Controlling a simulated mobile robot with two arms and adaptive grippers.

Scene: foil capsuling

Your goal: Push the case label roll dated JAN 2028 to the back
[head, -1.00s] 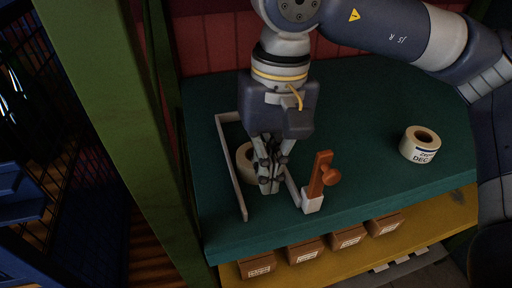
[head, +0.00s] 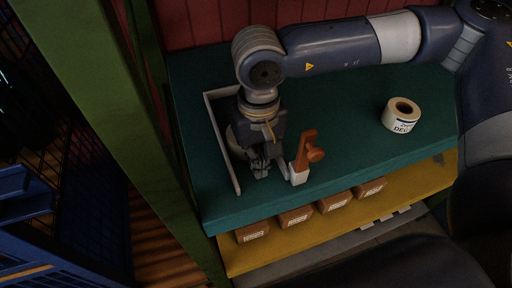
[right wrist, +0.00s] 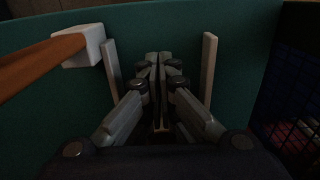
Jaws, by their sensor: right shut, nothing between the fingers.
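A cream label roll (head: 236,143) sits inside a pale rail frame (head: 221,140) at the left of the green shelf. It is mostly hidden behind my right gripper (head: 262,172), and no date on it can be read. The right gripper is shut and empty, low between the rails, in front of the roll. In the right wrist view its closed fingers (right wrist: 158,65) lie between the two rail ends, and no roll shows. Another cream roll (head: 402,114), with a label reading DEC, stands in the open at the right. My left gripper is not in view.
An orange handle (head: 306,153) on a white block (head: 298,174) stands at the right rail's front end, close to the gripper. Several brown boxes (head: 295,216) sit on the yellow shelf below. A green post (head: 120,110) rises at the left. The green top's middle is clear.

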